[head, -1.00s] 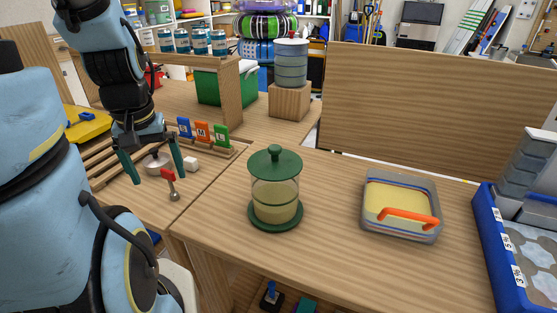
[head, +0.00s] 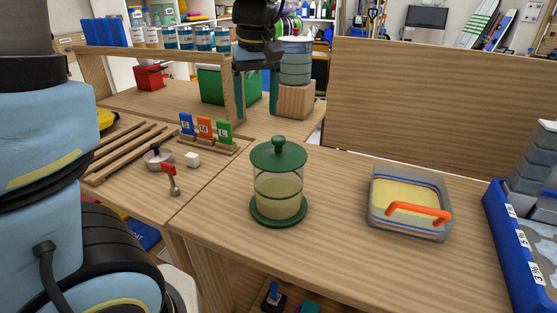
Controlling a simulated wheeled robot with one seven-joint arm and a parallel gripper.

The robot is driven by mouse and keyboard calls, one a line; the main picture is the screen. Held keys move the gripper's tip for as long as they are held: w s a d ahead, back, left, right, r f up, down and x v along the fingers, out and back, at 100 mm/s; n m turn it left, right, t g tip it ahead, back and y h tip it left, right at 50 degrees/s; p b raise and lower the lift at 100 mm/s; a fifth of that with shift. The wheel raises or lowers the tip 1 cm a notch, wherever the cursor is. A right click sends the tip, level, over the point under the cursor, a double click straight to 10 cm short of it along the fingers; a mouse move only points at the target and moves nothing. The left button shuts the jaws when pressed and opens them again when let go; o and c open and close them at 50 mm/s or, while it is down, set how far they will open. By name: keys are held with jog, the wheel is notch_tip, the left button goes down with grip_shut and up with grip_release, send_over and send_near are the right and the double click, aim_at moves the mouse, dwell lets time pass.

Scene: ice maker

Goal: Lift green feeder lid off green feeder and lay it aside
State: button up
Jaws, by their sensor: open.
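The green feeder (head: 278,190) stands upright on the near wooden table, a clear cylinder with pale contents on a green base dish. The green feeder lid (head: 278,156), a dark green disc with a round knob on top, sits on the cylinder. My gripper (head: 256,96) points down with its two teal fingers spread apart. In the picture it is above and slightly left of the lid, clear of it, with nothing between the fingers.
A grey tray (head: 373,221) with yellow contents and an orange handle lies right of the feeder. A blue bin (head: 510,255) stands at the right edge. Bare tabletop surrounds the feeder.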

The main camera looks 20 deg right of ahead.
send_near(278, 138)
jog(key=shift+w+d, duration=0.1)
jog(key=shift+w, duration=0.05)
jog(key=f, duration=0.3)
jog(key=f+p, duration=0.1)
jog(key=f, duration=0.2)
jog(key=w+f, duration=0.1)
jog(key=f, duration=0.3)
jog(key=shift+w+f+p, duration=0.1)
jog(key=shift+p, duration=0.25)
grip_shut()
